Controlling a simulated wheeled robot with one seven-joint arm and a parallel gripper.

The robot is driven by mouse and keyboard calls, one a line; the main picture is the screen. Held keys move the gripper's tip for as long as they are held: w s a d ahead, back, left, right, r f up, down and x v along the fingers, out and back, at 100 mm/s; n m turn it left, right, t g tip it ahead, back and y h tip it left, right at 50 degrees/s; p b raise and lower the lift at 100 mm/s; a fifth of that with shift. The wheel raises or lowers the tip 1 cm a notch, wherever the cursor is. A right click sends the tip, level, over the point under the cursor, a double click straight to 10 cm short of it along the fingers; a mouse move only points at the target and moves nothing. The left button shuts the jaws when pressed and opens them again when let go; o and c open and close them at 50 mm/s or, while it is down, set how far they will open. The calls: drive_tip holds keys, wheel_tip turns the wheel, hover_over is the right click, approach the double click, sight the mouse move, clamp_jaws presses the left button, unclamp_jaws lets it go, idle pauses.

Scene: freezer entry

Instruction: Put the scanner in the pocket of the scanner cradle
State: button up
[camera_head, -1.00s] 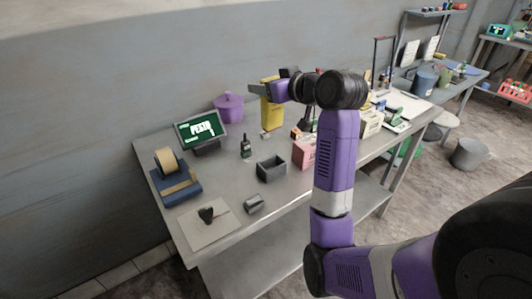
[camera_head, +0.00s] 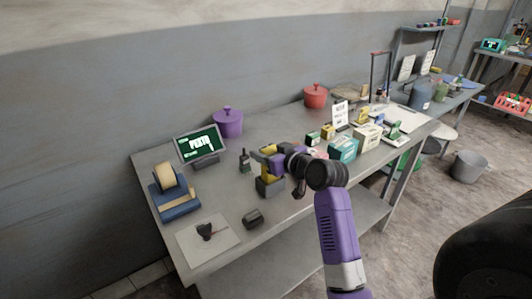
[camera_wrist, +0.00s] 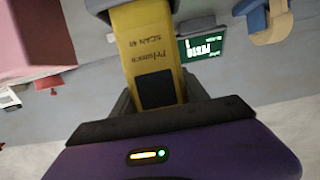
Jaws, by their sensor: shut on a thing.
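The scanner is a yellow block with dark lettering and a dark patch; it shows in the wrist view (camera_wrist: 150,48) and in the head view (camera_head: 267,176). My gripper (camera_head: 271,160) is shut on it, with dark jaws on either side. The scanner cradle (camera_head: 270,188) is a dark grey open box on the table, directly below the scanner. The scanner's lower end is at the cradle's opening. My gripper hides part of it, and I cannot tell how deep it sits.
A small dark handset (camera_head: 244,160) stands left of the cradle, and a dark grey block (camera_head: 252,218) lies in front. A display (camera_head: 200,145), a purple pot (camera_head: 228,122) and a blue tape dispenser (camera_head: 176,205) stand left. Boxes (camera_head: 343,148) stand right.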

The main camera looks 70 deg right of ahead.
drive_tip(key=shift+f, duration=0.15)
drive_tip(key=shift+f, duration=0.15)
drive_tip(key=o, duration=1.6)
